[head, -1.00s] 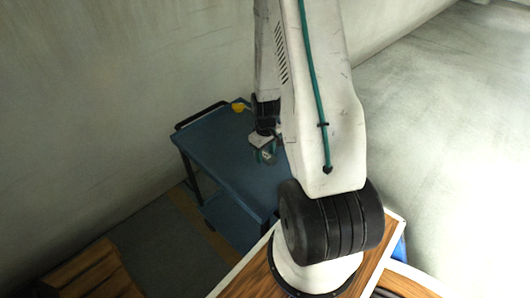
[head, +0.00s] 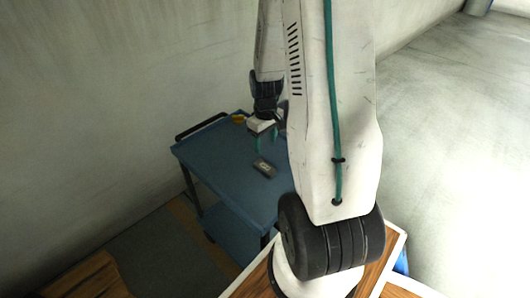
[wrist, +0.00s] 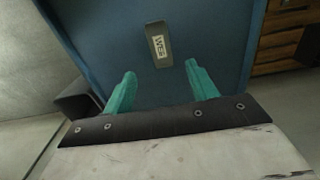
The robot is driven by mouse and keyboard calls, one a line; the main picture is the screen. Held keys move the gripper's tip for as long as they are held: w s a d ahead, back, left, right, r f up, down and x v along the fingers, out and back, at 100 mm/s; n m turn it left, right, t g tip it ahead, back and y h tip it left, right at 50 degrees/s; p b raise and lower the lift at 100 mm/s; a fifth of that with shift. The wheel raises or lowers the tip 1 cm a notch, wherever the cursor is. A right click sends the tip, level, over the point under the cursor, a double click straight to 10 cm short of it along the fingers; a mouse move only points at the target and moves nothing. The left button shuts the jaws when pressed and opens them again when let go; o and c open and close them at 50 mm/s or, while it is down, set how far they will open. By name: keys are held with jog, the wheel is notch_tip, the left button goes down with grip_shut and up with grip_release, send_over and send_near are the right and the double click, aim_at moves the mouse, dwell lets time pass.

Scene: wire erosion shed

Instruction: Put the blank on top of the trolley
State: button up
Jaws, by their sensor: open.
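The blank (head: 264,167), a small dark grey block with a pale label, lies flat on the blue top of the trolley (head: 220,165). In the wrist view the blank (wrist: 159,45) lies beyond my fingertips, with bare blue trolley top (wrist: 110,40) around it. My gripper (head: 266,146) is above the trolley top, behind the blank in the head view and apart from it. Its two teal fingers (wrist: 160,80) are spread with nothing between them. My arm covers the right part of the trolley in the head view.
A yellow item (head: 238,118) sits at the trolley's far edge, near its black handle (head: 200,126). A lower blue shelf (head: 232,232) shows beneath the top. A pale wall stands behind and left. Wooden furniture (wrist: 290,35) shows at the upper right of the wrist view.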

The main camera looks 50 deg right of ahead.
jog(key=s+a+r, duration=0.2)
jog(key=a+r, duration=1.1)
jog(key=r, duration=0.3)
jog(key=s+a+r+t, duration=0.1)
jog(key=s+a+r, duration=0.8)
jog(key=s+a, duration=0.3)
jog(key=shift+s+r+n, duration=0.3)
jog(key=shift+s+r, duration=0.05)
jog(key=shift+s, duration=0.5)
jog(key=shift+d, duration=0.1)
